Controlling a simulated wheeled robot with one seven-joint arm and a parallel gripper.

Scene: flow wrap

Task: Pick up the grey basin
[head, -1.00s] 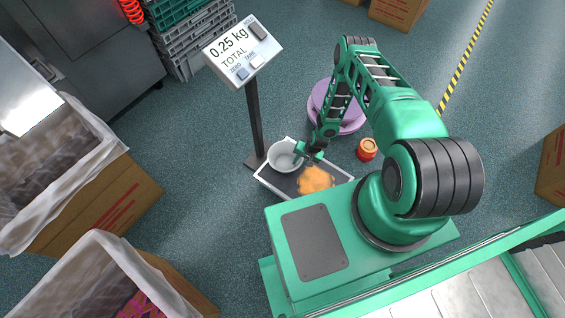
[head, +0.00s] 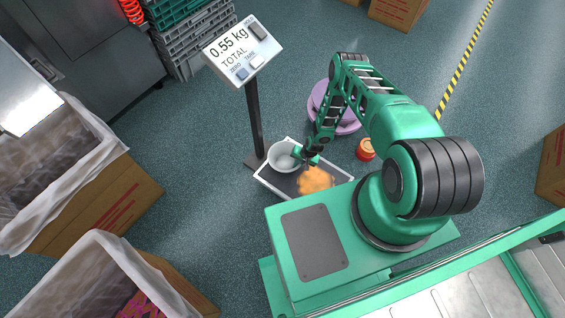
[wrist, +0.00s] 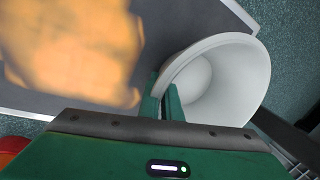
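The grey basin (head: 285,157), a pale round bowl, stands upright on the left part of the scale's platform (head: 262,178). In the wrist view the basin (wrist: 236,85) is at the right, its inside open to the camera and looking empty. My gripper (head: 300,154) is at the basin's right rim. In the wrist view its two green fingers (wrist: 166,100) are close together, one on each side of the basin's wall, with the wall between them. The basin appears to rest on the platform still.
An orange heap (head: 316,181) lies on the platform beside the basin. The scale's display (head: 241,50) on its post reads 0.55 kg. A purple basin (head: 318,101) and a small red-orange container (head: 366,149) stand on the floor behind. Lined cartons (head: 100,195) are at the left.

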